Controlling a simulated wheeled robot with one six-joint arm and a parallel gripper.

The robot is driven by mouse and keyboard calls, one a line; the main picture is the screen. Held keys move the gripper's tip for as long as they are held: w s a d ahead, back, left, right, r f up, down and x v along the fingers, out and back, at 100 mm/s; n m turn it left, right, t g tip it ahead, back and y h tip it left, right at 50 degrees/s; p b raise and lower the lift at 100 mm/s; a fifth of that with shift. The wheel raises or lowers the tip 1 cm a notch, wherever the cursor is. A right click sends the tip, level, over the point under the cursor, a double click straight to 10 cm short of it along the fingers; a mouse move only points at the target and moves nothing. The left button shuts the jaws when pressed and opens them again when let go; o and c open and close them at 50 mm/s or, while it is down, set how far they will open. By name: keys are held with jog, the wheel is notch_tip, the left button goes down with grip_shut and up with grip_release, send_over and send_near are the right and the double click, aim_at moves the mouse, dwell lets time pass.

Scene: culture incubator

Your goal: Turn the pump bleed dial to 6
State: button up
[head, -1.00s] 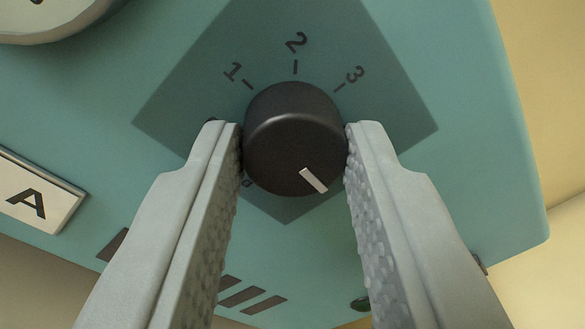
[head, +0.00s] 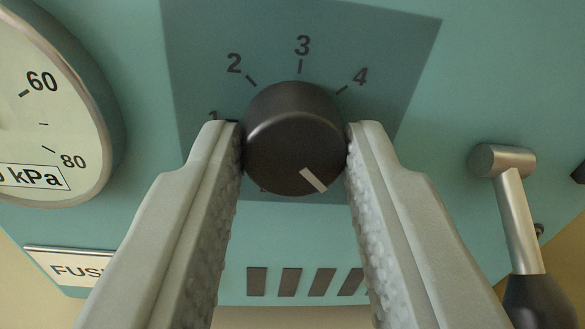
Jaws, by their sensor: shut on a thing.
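The pump bleed dial (head: 295,140) is a round black knob with a white pointer line (head: 313,180) toward its lower right in the picture. It stands on a darker teal square plate (head: 395,60). The numerals 2, 3 and 4 show above the knob, and part of the 1 shows at left. The numerals on the right and lower side, near the pointer, are hidden by the finger and knob. My gripper (head: 295,145) has one finger on each side of the knob and is shut on it.
A round gauge (head: 45,110) marked 60, 80 and kPa is at left. A fuse label (head: 70,265) is at lower left. Dark vent slots (head: 290,282) lie below the knob. A metal lever with a black grip (head: 515,215) stands right of my right finger.

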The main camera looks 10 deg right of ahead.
jog(key=shift+f, duration=0.15)
dwell(0.3)
jog(key=o, duration=1)
jog(key=shift+c, duration=0.2)
jog(key=shift+s, duration=0.1)
jog(key=s, duration=1.7)
jog(key=shift+s+a, duration=0.15)
jog(key=shift+a, duration=0.05)
